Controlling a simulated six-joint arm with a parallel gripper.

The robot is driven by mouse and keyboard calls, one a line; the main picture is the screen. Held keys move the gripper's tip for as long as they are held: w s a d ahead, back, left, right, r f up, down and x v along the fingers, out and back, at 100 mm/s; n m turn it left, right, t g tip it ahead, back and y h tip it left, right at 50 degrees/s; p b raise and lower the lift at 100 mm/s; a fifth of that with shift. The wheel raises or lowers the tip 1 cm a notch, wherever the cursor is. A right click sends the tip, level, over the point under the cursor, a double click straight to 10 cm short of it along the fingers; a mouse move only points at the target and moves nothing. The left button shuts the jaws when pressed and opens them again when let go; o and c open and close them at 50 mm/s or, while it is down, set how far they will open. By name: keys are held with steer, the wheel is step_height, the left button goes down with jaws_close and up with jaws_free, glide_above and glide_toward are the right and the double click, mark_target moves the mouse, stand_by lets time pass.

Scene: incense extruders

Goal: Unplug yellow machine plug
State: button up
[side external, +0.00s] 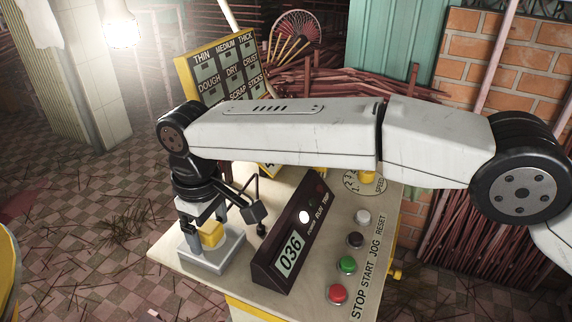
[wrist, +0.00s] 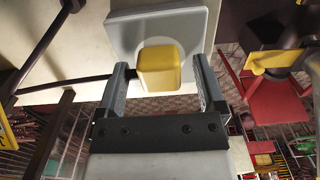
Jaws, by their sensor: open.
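The yellow plug (side external: 211,235) is a small block on the grey socket box (side external: 214,262) at the table's left corner. It appears seated in the box, though the contact is partly hidden. In the wrist view the plug (wrist: 158,74) lies between the tips of my gripper (wrist: 160,66), with the grey socket plate (wrist: 125,28) behind it. My gripper (side external: 200,218) is open and points down at the plug from above. Gaps show between the plug and both fingers, the wider one on the right. A dark cord or rod (wrist: 65,84) runs left from near the plug.
A dark display (side external: 290,252) reading 036 stands right of the socket box. Red stop (side external: 337,294) and green start (side external: 347,265) buttons sit farther right. A yellow-framed label board (side external: 220,62) rises behind. Open tiled floor (side external: 90,240) lies left of the table.

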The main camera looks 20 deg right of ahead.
mark_target(208, 226)
steer(key=shift+c, duration=0.2)
jaws_close()
steer(key=shift+r, duration=0.25)
steer(key=shift+r, duration=0.35)
steer(key=shift+r, duration=0.35)
steer(key=shift+r, duration=0.35)
steer(key=shift+r, duration=0.35)
steer(key=shift+r, duration=0.35)
